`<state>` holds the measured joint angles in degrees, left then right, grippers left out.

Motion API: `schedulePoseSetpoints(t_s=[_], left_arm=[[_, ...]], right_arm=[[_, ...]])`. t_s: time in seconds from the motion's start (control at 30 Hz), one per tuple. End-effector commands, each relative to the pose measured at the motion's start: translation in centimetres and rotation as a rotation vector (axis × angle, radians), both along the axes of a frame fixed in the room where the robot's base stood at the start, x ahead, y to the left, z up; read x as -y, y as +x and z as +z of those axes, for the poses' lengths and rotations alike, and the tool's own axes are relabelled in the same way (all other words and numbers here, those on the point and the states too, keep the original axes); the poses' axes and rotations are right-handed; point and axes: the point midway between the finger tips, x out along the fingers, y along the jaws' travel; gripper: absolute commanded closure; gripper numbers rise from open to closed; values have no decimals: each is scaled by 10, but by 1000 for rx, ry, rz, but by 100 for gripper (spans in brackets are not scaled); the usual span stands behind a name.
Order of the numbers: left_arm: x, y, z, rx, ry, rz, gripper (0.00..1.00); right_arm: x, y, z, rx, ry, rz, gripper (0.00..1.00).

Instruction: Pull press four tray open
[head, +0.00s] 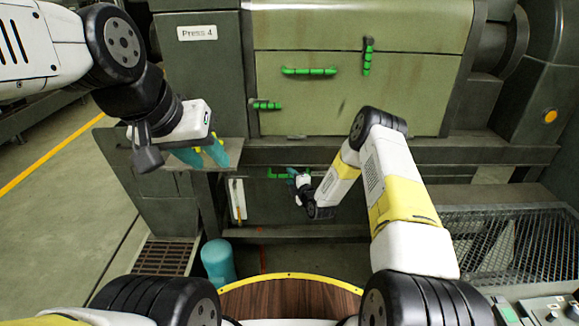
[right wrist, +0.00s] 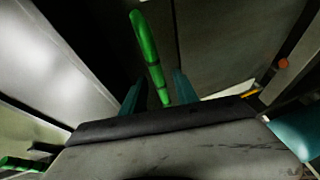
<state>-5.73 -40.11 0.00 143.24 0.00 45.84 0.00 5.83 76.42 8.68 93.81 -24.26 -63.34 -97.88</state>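The press (head: 350,95) carries a "Press 4" label (head: 197,33). A dark green lower front (head: 275,208), which seems to be the tray, sits below the press's ledge, with a green handle (head: 278,175) near its top. My right gripper (head: 294,178) is at the right end of this handle. In the right wrist view the green handle (right wrist: 148,50) runs between the two teal fingers (right wrist: 157,95), with visible gaps on both sides. The handle's near end is hidden behind the gripper body. My left gripper (head: 203,153) hangs empty at the left, its teal fingers apart, in front of a small ledge.
Several green handles (head: 309,71) are on the upper panel. A teal cylinder (head: 218,262) stands on the floor in front, left of centre. A wire mesh platform (head: 510,245) is at the right. Open floor (head: 60,215) lies at the left.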

Motion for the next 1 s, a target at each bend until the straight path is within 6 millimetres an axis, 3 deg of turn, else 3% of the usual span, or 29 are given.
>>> schedulePoseSetpoints(t_s=[0.13,0.4,0.43,0.6,1.0], left_arm=[[0,0,0,0,0,0,64],[0,0,0,0,0,0,64],[0,0,0,0,0,0,64],[0,0,0,0,0,0,64],[0,0,0,0,0,0,64]], right_arm=[[-4,10,-2,0,0,0,64],[-5,13,-3,-1,1,0,64],[-5,13,-3,-1,1,0,66],[-5,13,-2,-1,1,0,99],[-5,12,-3,-1,1,0,100]])
